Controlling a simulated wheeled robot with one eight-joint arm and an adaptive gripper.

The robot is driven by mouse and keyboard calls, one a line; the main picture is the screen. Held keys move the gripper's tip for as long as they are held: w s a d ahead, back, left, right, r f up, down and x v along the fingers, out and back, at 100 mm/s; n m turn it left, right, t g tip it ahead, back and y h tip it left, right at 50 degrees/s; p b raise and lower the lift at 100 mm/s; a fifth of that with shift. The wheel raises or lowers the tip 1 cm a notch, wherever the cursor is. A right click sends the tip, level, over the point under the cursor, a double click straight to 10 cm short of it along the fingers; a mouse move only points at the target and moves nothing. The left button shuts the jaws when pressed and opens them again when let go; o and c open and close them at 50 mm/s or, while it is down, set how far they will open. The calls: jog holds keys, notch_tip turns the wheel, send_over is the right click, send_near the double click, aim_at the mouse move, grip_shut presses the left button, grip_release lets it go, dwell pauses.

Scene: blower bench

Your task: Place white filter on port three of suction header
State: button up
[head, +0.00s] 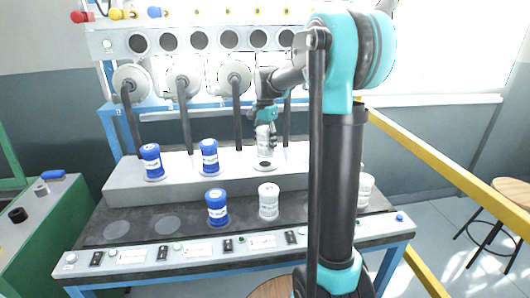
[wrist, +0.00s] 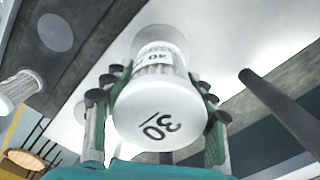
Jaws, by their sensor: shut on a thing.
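My gripper (head: 266,122) is shut on a white filter (head: 267,145) and holds it upright over the third position from the left on the grey suction header (head: 115,188). A dark port ring (head: 264,166) shows just under the filter; I cannot tell whether they touch. In the wrist view my gripper's fingers (wrist: 157,108) close on both sides of the white filter (wrist: 160,60), whose near end reads "30". Blue filters stand on the first port (head: 151,162) and second port (head: 209,158).
On the dark bench in front stand a blue filter (head: 217,208) and a white filter (head: 268,203). Another white filter (head: 366,188) is partly behind my arm. Black hoses (head: 186,120) hang behind the header. A yellow rail (head: 430,165) runs along the right.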

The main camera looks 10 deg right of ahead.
aim_at(265, 128)
jog(key=shift+f, duration=1.95)
jog(key=o, duration=1.3)
jog(key=shift+f, duration=0.1)
notch_tip(265, 128, up, 12)
jog(key=shift+r, duration=0.15)
